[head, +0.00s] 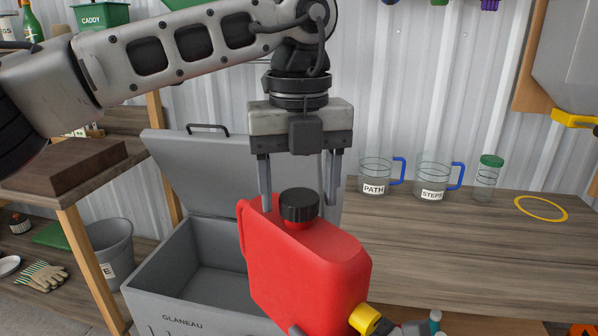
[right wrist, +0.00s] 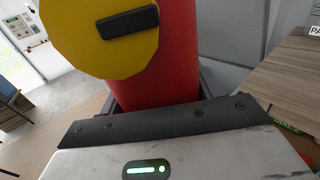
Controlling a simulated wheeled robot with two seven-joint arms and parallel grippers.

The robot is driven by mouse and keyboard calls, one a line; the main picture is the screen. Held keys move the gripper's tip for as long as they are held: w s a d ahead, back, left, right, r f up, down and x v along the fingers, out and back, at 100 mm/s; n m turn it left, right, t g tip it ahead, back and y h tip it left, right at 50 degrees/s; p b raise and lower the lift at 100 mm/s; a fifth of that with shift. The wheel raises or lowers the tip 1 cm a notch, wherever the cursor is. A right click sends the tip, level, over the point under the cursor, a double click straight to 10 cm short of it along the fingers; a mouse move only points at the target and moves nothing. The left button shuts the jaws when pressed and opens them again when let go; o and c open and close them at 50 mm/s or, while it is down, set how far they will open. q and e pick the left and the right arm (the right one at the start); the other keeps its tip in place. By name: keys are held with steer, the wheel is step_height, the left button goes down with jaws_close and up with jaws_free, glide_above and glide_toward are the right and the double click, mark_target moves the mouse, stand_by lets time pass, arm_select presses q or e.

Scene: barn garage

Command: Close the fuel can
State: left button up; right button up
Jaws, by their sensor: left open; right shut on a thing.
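The red fuel can (head: 305,270) stands tilted in the middle of the head view, in front of the grey box. A black cap (head: 299,206) sits on its top; whether it is fully seated I cannot tell. My left gripper (head: 297,198) is open, pointing down, with one finger on each side of the cap and visible gaps. My right gripper (head: 345,331) is shut on the fuel can low down; its fingers are mostly hidden. A yellow round part with a black tab (right wrist: 95,45) is at the can's near side. The red can (right wrist: 160,82) shows behind it in the right wrist view.
The grey box (head: 172,285) stands open behind the can, lid raised. On the wooden bench (head: 450,245) at right are two measuring jugs (head: 374,177), (head: 432,182), a green-lidded jar (head: 487,180) and a yellow ring (head: 541,208). The bench middle is clear. A shelf (head: 95,165) stands left.

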arm_select(q)
steer(key=shift+f, duration=0.25)
steer(key=c, duration=1)
